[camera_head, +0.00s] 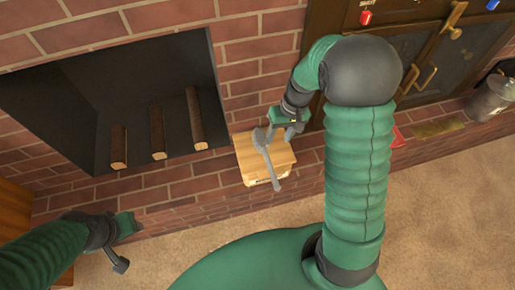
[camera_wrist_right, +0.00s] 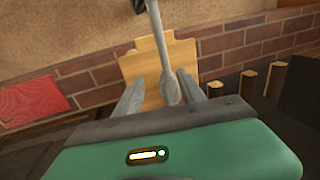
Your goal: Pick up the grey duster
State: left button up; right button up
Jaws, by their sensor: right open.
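The grey duster (camera_head: 266,158) lies over a small wooden block or stool (camera_head: 247,168) in front of the brick hearth, its thin handle toward me. In the right wrist view the duster (camera_wrist_right: 157,35) runs down from the top edge, its wider end between my right fingers. My right gripper (camera_wrist_right: 160,80) is open around that end, one finger on each side. In the head view my right gripper (camera_head: 285,123) is at the duster's far end. Whether the fingers touch it cannot be told. My left gripper (camera_head: 124,244) is empty at lower left, its fingers apart.
A dark fireplace with several logs (camera_head: 158,137) opens at left. Cabinets with brass handles (camera_head: 428,78) stand at upper right. A grey metal canister (camera_head: 489,98) and a red item (camera_head: 398,138) are on the right. Beige carpet (camera_head: 430,215) is clear at lower right.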

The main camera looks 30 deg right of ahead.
aim_at(268, 155)
jog(key=b+x, duration=0.1)
jog(key=x, duration=0.2)
jog(key=a+b+x, duration=0.1)
jog(key=x, duration=0.3)
jog(key=shift+a, duration=0.1)
jog(key=shift+a+f, duration=0.2)
jog(key=shift+f, duration=0.05)
jog(key=b+x, duration=0.1)
jog(key=x, duration=0.1)
jog(key=d+b+x, duration=0.1)
jog(key=b+x, duration=0.1)
jog(key=x, duration=0.1)
jog(key=shift+w, duration=0.25)
jog(key=shift+f, duration=0.4)
jog(key=shift+a+r, duration=0.25)
jog(key=shift+a, duration=0.05)
jog(key=c, duration=0.4)
pick_arm(q)
jog(key=s+x, duration=0.1)
jog(key=x, duration=0.4)
jog(key=shift+a+f, duration=0.45)
jog(key=shift+f, duration=0.1)
pick_arm(e)
jog(key=shift+d, duration=0.15)
grip_shut()
